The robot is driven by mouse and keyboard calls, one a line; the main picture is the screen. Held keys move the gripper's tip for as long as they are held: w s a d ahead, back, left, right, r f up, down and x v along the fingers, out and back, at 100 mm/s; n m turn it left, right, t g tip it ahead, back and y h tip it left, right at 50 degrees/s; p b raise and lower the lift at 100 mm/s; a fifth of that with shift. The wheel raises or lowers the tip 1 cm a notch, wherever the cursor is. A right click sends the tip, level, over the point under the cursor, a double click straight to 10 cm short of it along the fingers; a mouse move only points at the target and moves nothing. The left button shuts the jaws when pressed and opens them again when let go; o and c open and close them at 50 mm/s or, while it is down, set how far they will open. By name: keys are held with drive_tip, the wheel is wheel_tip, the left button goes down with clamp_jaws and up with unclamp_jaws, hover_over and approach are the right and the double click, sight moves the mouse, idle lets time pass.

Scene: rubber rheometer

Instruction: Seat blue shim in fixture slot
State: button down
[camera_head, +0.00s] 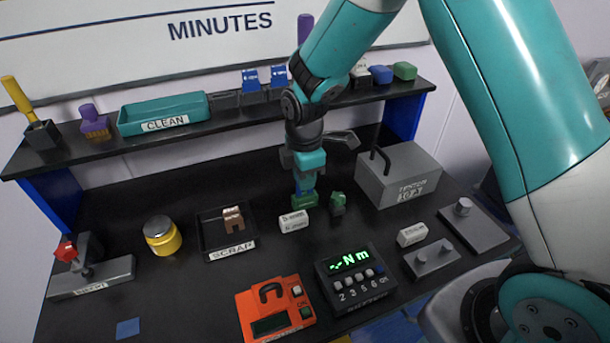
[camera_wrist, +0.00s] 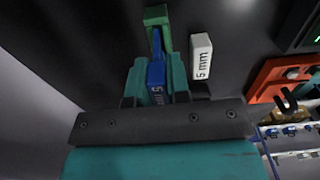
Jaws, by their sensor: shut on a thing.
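My gripper (camera_head: 303,178) points down over the bench and is shut on a blue shim. In the wrist view the blue shim (camera_wrist: 156,74) stands between the teal fingers (camera_wrist: 156,88), with part of a white marking on it. Its far end meets or overlaps the green fixture (camera_wrist: 157,16). I cannot tell whether it is inside the slot. In the head view a little of the blue shim (camera_head: 298,189) shows below the fingers, directly above the green fixture (camera_head: 305,201). The slot itself is hidden.
A white "5 mm" block (camera_wrist: 201,56) lies beside the fixture. Another green piece (camera_head: 338,203) stands to its right. The scrap tray (camera_head: 206,238) is left, the grey weight (camera_head: 405,178) right, and the torque display (camera_head: 350,276) in front. A shelf (camera_head: 220,118) runs behind.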

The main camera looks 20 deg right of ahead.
drive_tip(key=shift+f+b, duration=1.1)
drive_tip(key=shift+f, duration=0.55)
drive_tip(key=c, duration=1)
unclamp_jaws()
wheel_tip(320, 180, up, 18)
drive_tip(key=b, duration=0.3)
drive_tip(key=shift+f, duration=0.25)
